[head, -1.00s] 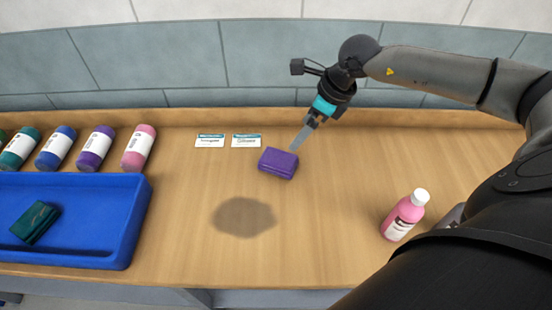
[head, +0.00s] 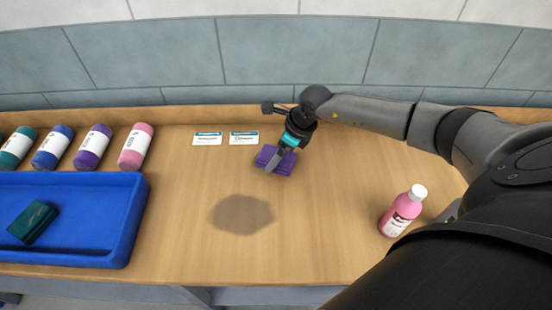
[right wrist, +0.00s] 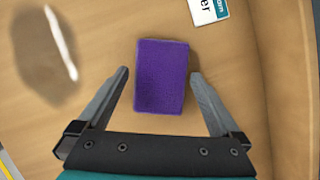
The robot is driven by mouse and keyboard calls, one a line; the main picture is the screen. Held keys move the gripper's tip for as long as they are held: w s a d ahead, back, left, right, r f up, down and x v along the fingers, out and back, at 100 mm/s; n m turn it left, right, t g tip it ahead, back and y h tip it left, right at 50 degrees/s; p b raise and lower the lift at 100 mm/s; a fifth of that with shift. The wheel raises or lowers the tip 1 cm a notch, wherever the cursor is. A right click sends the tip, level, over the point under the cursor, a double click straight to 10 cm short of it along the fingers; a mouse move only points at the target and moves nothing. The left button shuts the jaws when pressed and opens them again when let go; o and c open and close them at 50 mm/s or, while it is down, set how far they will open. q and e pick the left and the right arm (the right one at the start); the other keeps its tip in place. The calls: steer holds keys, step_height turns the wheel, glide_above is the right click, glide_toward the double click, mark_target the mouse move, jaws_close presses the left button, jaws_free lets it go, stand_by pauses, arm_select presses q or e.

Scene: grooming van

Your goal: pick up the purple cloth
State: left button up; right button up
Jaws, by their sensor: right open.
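The purple cloth (head: 268,157) is a small folded block lying on the wooden counter, below two small cards. It also shows in the right wrist view (right wrist: 161,77), lying between my right gripper's two spread fingers. My right gripper (head: 276,162) is right over the cloth in the head view and partly covers it. In the right wrist view the right gripper (right wrist: 160,78) is open, with a finger on each side of the cloth and a gap on both sides. My left gripper is not in view.
A blue tray (head: 136,222) holding a dark green cloth (head: 33,222) stands at the left. Several bottles lie behind it. A pink bottle (head: 402,211) stands at the right. Two cards (head: 244,138) lie behind the cloth. A dark patch (head: 241,215) marks the counter in front.

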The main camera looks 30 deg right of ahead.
steer(key=shift+x, duration=0.75)
steer(key=shift+f, duration=0.2)
steer(key=shift+c, duration=0.2)
steer(key=c, duration=1.2)
steer(key=shift+r, duration=0.1)
step_height(320, 180, up, 20)
steer(key=shift+r+p, duration=0.15)
steer(key=shift+p, duration=0.15)
